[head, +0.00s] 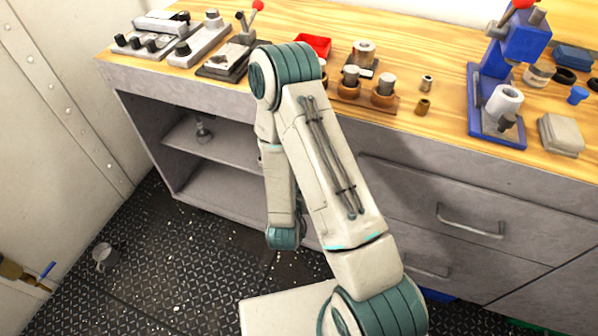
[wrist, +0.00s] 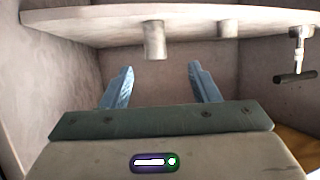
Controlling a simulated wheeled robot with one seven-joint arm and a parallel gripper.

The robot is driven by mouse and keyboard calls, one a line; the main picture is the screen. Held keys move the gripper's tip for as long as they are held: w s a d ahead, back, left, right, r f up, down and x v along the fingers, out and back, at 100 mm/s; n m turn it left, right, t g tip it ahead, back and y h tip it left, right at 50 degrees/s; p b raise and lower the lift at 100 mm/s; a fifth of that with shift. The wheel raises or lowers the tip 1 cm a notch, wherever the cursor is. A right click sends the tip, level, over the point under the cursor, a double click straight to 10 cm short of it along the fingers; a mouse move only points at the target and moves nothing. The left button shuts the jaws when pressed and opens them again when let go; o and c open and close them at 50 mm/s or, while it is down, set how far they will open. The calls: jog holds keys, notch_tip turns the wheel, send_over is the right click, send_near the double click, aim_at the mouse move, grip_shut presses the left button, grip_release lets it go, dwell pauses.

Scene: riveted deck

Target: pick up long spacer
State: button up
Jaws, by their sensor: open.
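My gripper (wrist: 160,82) is open and empty in the wrist view, with its two blue fingers wide apart. Beyond the fingertips, a pale grey cylinder (wrist: 154,40) stands out from a shelf board (wrist: 75,26), roughly in line with the gap and apart from the fingers. It may be the long spacer, but I cannot tell for sure. A second, shorter-looking cylinder (wrist: 228,29) is farther right on the board. The wrist view appears upside down. In the head view my arm hides the gripper and these cylinders.
A fitting with a dark crossbar (wrist: 296,60) is at the wrist view's right. Cabinet walls (wrist: 52,75) enclose the space. In the head view, the benchtop (head: 445,62) holds a small silver cylinder (head: 427,83), a brass one (head: 423,106) and a blue press (head: 515,50).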

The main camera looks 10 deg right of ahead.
jog(key=shift+b+x, duration=3.45)
jog(key=shift+b, duration=2.45)
jog(key=x, duration=0.1)
jog(key=b+x, duration=0.1)
jog(key=x, duration=0.2)
jog(key=shift+d+f+b, duration=0.35)
jog(key=shift+f, duration=0.05)
jog(key=shift+w+d, duration=0.15)
jog(key=shift+w, duration=0.15)
jog(key=c, duration=1.2)
